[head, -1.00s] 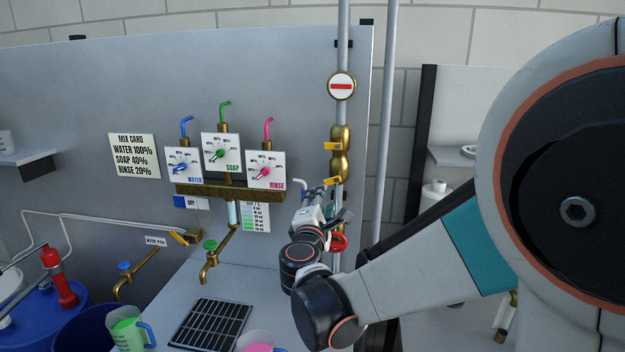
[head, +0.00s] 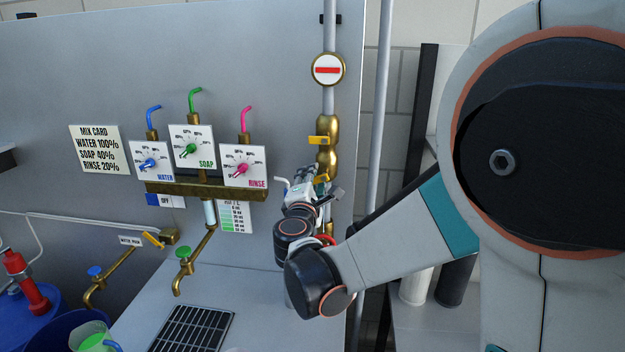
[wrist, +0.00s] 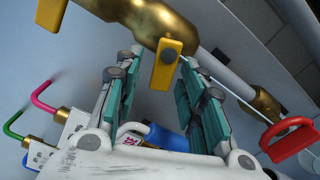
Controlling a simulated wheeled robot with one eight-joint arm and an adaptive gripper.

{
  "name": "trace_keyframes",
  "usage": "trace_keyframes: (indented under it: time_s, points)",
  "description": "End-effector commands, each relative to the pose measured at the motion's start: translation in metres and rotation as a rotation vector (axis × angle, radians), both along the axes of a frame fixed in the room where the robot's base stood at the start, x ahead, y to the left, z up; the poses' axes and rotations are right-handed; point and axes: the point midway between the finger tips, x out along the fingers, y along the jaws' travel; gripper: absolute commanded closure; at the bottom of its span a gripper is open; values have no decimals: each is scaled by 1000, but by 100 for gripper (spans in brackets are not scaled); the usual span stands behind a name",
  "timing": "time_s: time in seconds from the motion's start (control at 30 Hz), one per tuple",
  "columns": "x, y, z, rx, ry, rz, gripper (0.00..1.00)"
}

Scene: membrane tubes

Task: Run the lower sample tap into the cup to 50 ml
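The brass-and-grey pipe carries an upper yellow lever (head: 319,140) and a lower yellow lever (head: 321,178). My gripper (wrist: 160,62) is open at the pipe, near the lower lever. In the wrist view a yellow lever (wrist: 167,50) shows between and just beyond the fingertips, with no clear contact. A thin white bent spout (head: 282,182) sticks out left of the gripper. A blue part (wrist: 167,138) behind the fingers is mostly hidden; I cannot tell what it is. A clear cup with green liquid (head: 92,340) is cut off at the bottom left.
A red handle (wrist: 289,136) sits lower on the pipe. Left of it are the water, soap and rinse dials (head: 191,149), a level chart (head: 235,216), a green-knobbed brass tap (head: 184,254) and a black drain grate (head: 192,330). The counter around the grate looks clear.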

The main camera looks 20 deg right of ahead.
Motion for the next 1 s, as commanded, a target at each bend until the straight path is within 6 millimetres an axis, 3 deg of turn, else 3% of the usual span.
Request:
trace_keyframes:
  time_s: [0.07,0.23,0.97,1.0]
  points:
    - [0,0,0,0,0,0,63]
    - [0,0,0,0,0,0,100]
    - [-1,-2,-5,-140,59,0,100]
    - [-1,-2,-5,-140,59,0,82]
